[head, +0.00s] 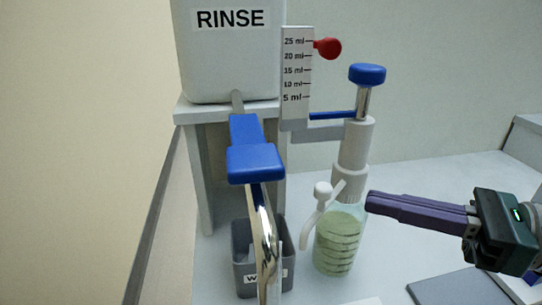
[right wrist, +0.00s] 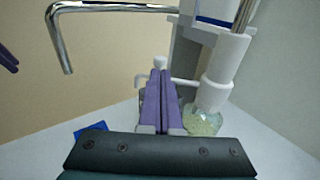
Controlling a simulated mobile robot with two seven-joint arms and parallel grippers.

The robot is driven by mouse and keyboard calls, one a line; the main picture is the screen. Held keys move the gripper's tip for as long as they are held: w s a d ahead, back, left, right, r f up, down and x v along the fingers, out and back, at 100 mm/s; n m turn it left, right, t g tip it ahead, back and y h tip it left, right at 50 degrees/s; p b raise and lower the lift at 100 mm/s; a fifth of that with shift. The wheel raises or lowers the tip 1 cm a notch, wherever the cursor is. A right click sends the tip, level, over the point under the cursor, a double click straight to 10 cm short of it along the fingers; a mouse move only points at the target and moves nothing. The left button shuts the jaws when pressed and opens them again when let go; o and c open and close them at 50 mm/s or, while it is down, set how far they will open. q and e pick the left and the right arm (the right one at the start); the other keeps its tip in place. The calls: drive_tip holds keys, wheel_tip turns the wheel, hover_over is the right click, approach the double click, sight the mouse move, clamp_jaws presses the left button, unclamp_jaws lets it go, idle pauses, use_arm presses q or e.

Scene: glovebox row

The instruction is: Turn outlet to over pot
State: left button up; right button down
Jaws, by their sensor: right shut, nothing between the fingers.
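A chrome outlet pipe (head: 264,225) with a blue lever (head: 255,163) runs forward from under the RINSE tank; its bent end shows in the right wrist view (right wrist: 68,45). A dosing pump (head: 354,145) stands on a glass jar (head: 337,245) of green liquid. Its small white spout with a round knob (head: 323,190) faces left-front. A grey pot (head: 245,280) with a partly hidden label starting with W sits below the pipe. My right gripper (head: 371,203) is shut and empty, its fingertips in front of the jar's right side. The knob (right wrist: 159,62) appears just beyond the fingertips (right wrist: 158,78).
The white RINSE tank (head: 228,60) stands on a grey stand (head: 199,170). A measuring scale (head: 296,75) with a red pointer (head: 328,48) and a blue arm (head: 332,115) adjoins the pump. A dark flat plate (head: 455,290) lies at front right. The bench right of the jar is mostly clear.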

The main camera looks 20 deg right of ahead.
sight(326, 203)
drive_tip(key=shift+x, duration=1.9)
drive_tip(key=shift+p, duration=0.3)
